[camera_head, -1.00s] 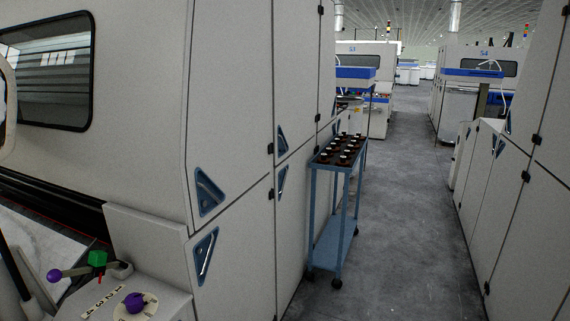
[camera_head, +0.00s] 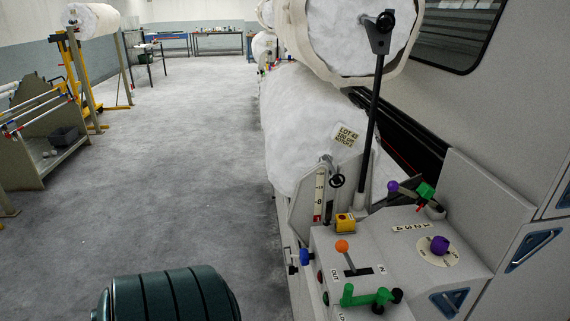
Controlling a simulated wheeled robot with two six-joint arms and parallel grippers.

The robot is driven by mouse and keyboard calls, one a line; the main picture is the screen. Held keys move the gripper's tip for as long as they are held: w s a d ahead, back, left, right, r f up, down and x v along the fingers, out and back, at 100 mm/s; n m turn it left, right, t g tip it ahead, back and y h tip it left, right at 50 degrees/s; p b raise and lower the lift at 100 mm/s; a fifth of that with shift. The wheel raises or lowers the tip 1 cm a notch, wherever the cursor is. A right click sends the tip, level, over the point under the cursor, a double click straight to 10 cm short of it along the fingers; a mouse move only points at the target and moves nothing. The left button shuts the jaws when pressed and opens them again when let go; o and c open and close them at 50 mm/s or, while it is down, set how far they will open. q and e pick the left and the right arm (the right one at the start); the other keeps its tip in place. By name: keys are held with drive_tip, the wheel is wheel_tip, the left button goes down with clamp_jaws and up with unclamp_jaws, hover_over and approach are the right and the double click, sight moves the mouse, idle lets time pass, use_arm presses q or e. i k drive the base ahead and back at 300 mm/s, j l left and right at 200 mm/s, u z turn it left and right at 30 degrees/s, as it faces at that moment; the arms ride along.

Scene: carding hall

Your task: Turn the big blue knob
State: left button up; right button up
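A blue knob (camera_head: 306,257) sticks out from the left side of the grey control console (camera_head: 455,275), near its front left edge. It is small in the view, and a dark fitting shows just left of it. A purple knob (camera_head: 439,245) sits on a round pale dial on top of the console, beside a strip of numbers. Neither of my grippers is in view, and nothing touches the blue knob.
The console also carries an orange-tipped lever (camera_head: 342,246), a yellow box (camera_head: 345,222) and a green handle (camera_head: 365,296). White rolls (camera_head: 305,125) stand behind. A dark green ribbed drum (camera_head: 170,297) is at the bottom. The grey floor (camera_head: 195,180) left is mostly clear.

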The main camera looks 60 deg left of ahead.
sight(305, 255)
drive_tip(key=j+u, duration=0.1)
drive_tip(key=u, duration=1.65)
drive_tip(key=k+j, duration=0.05)
